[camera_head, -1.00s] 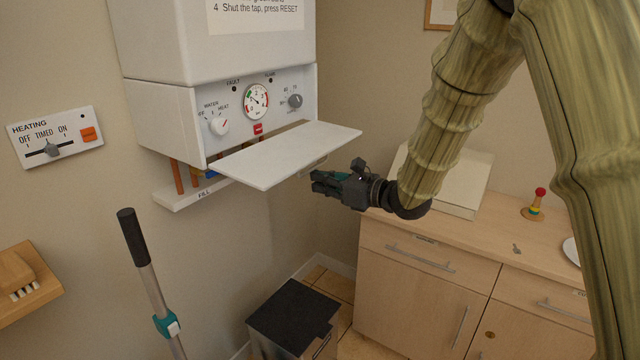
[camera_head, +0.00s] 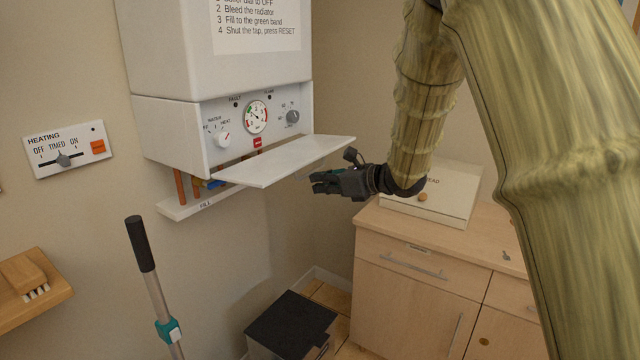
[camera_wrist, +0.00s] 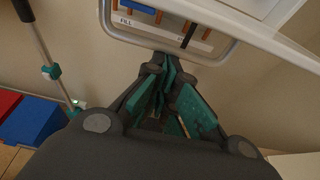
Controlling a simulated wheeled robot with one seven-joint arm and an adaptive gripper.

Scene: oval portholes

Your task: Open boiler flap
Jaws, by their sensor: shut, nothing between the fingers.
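The white boiler (camera_head: 215,45) hangs on the wall. Its flap (camera_head: 285,163) is folded down and sticks out nearly level below the control panel, which shows dials and a gauge. My gripper (camera_head: 316,183) is shut and empty, just below and to the right of the flap's outer edge. In the wrist view my gripper (camera_wrist: 172,92) points toward the flap's looped metal handle (camera_wrist: 228,55). The fingertips appear close to the handle's lower bar; I cannot tell whether they touch it. The flap's underside edge (camera_wrist: 265,25) crosses the top right of that view.
A FILL shelf (camera_head: 195,204) with copper pipes is under the boiler. A bin (camera_head: 291,322) stands below. A wooden cabinet (camera_head: 405,290) with a bread box (camera_head: 440,195) is at right. A pole (camera_head: 150,280) stands at left. The space between bin and flap is clear.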

